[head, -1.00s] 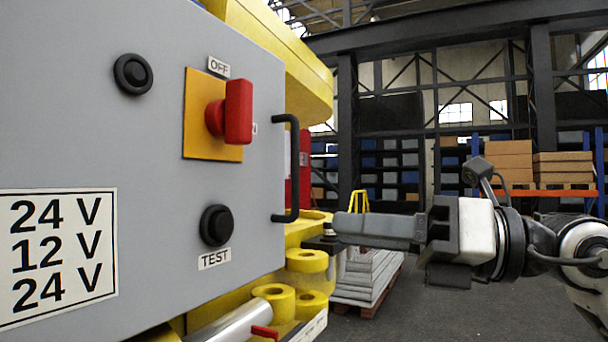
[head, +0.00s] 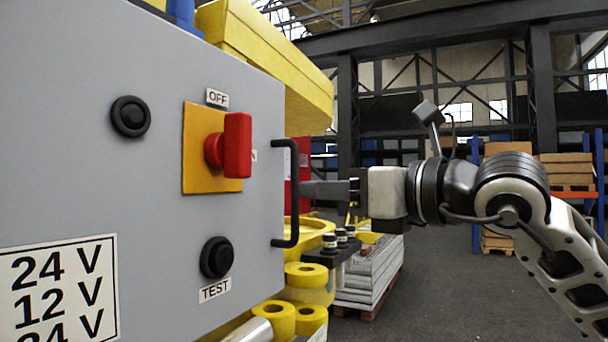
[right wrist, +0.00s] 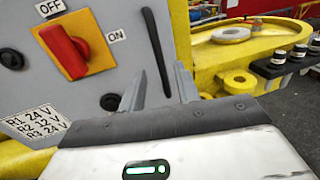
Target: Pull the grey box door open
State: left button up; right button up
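The grey box door (head: 75,170) fills the left of the head view, with a black bar handle (head: 293,195) upright near its right edge. The door looks shut. My right gripper (head: 306,188) comes in from the right, its fingers pointing left at the middle of the handle. In the right wrist view, the two fingers (right wrist: 158,90) are apart, and the handle (right wrist: 155,50) appears in line with the gap between them. Whether the fingertips reach around the bar is hard to tell. My left gripper is not in view.
A red switch (head: 235,145) on a yellow plate and black buttons (head: 216,257) stick out from the door. Yellow machine parts (head: 305,275) with rings lie below and right of the handle. Open floor (head: 450,290) lies to the right.

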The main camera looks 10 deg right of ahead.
jog(key=shift+p+x, duration=0.5)
jog(key=shift+x, duration=1.7)
jog(key=shift+c, duration=0.2)
grip_shut()
